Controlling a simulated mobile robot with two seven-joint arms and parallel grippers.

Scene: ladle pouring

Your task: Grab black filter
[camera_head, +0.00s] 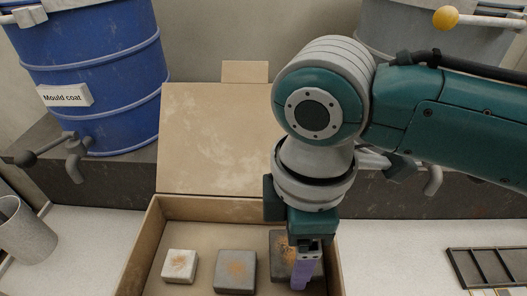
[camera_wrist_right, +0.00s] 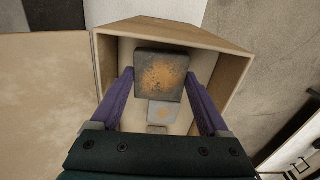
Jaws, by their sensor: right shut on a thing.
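The black filter (camera_head: 284,262) is a dark square block with a rusty orange patch, at the right inside the open cardboard box (camera_head: 139,262). In the right wrist view the black filter (camera_wrist_right: 161,70) sits between the two purple fingers. My right gripper (camera_head: 304,280) points down into the box and is shut on the black filter; it covers part of the filter in the head view. In the right wrist view my right gripper (camera_wrist_right: 160,75) has one finger on each side of it. My left gripper is not in view.
A grey block (camera_head: 236,271) and a smaller pale block (camera_head: 180,266) lie in the box to the left. A blue drum (camera_head: 95,60) labelled "Mould coat" stands behind left. A grey cup (camera_head: 27,230) is at far left, a dark divided tray (camera_head: 487,267) at right.

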